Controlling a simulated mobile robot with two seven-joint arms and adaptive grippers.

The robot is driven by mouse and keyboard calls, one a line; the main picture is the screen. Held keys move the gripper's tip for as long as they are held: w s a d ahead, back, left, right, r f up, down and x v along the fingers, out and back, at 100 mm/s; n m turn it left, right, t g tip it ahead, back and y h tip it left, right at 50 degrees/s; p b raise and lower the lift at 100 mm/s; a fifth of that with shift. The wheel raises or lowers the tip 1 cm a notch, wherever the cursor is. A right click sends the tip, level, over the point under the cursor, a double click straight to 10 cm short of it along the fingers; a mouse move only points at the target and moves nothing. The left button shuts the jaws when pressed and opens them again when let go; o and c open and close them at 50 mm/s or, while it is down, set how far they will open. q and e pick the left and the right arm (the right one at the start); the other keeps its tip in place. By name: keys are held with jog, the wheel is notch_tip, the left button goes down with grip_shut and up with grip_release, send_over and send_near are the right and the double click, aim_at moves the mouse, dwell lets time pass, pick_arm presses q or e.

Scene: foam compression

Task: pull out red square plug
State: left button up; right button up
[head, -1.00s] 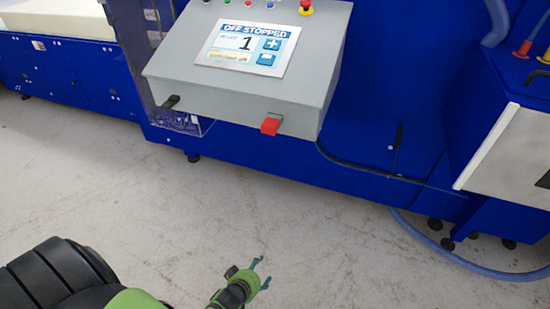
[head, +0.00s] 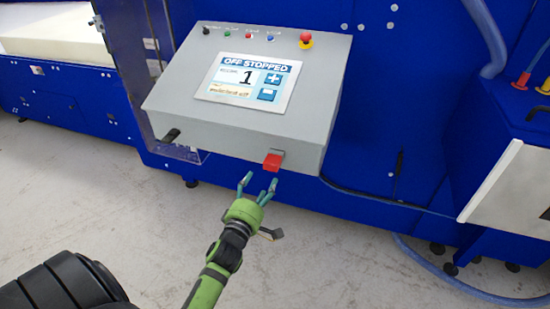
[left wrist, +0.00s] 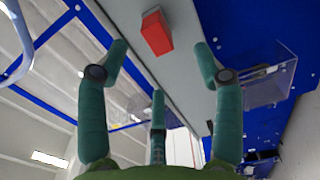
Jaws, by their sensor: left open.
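The red square plug (head: 271,162) sticks out of the lower front face of the grey control box (head: 230,133), near its right end. In the left wrist view the plug (left wrist: 157,33) is ahead of my fingers and between their lines, apart from them. My left gripper (head: 260,181) is open and empty, just below and in front of the plug in the head view. In the left wrist view its teal fingers (left wrist: 160,65) are spread, with a third finger below. My right gripper is in neither view.
The box carries a screen (head: 248,82) reading "OFF STOPPED", a red emergency button (head: 306,39) and several small buttons. A black handle (head: 171,135) juts from its left front. The blue machine (head: 400,100) stands behind. The floor (head: 330,250) in front is clear.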

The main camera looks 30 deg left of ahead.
aim_at(270, 168)
pick_arm(q)
jog(key=shift+r, duration=0.2)
jog(key=shift+w, duration=0.1)
jog(key=shift+b+x, duration=1.2)
jog(key=shift+x, duration=3.25)
jog(key=shift+p, duration=0.3)
jog(key=shift+c, duration=0.4)
grip_shut()
jog(key=shift+f, duration=0.1)
